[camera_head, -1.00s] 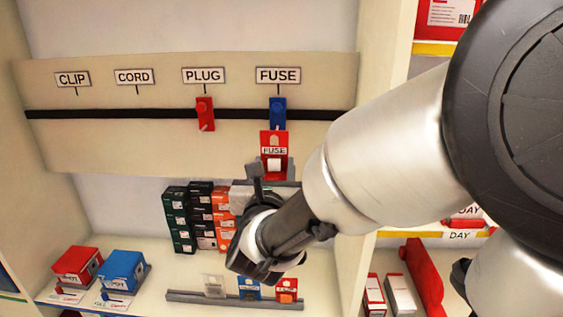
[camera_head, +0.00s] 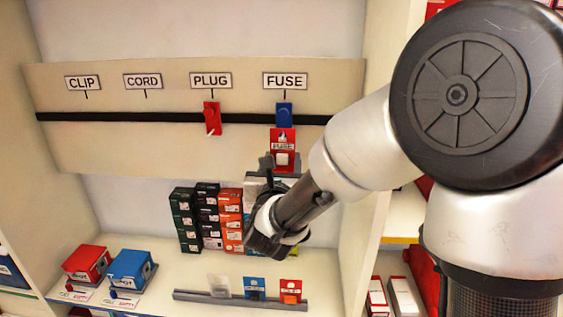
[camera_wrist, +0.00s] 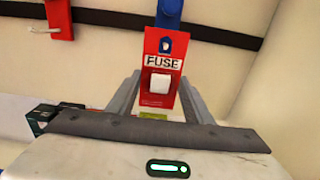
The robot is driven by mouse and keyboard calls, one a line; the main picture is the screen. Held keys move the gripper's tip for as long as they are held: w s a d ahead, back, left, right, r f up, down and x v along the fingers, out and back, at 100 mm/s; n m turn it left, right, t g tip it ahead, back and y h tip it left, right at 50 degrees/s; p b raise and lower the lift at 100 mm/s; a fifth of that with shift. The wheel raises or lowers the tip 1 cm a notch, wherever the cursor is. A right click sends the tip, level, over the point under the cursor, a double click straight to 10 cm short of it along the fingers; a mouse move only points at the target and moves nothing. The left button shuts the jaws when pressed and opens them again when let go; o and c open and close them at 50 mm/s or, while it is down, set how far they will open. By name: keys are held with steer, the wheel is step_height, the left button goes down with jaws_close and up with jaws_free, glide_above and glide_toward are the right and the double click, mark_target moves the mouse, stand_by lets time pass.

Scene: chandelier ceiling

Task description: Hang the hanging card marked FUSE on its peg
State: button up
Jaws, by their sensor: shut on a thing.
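The red FUSE card (camera_head: 283,142) is held upright in my gripper (camera_head: 279,163), just below the blue peg (camera_head: 284,114) under the FUSE label (camera_head: 285,81). In the wrist view my gripper (camera_wrist: 156,103) is shut on the lower part of the card (camera_wrist: 162,52), one finger at each side. The card's top, with its hole, overlaps the lower end of the blue peg (camera_wrist: 168,12) in that view. I cannot tell whether the card touches the peg.
A red peg (camera_head: 212,118) sits under the PLUG label to the left, on a black rail (camera_head: 150,117). Stacked boxes (camera_head: 208,217) stand on the shelf below. A grey rack (camera_head: 240,299) holds several other cards. The shelf's upright panel (camera_head: 358,200) is close on the right.

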steer(key=shift+w+f, duration=0.15)
steer(key=shift+w, duration=0.35)
steer(key=w+b, duration=0.1)
steer(key=b, duration=0.1)
steer(key=shift+f+b, duration=0.35)
steer(key=shift+f, duration=0.05)
steer(key=shift+b, duration=0.3)
steer(key=o, duration=0.9)
steer(key=shift+c, duration=0.2)
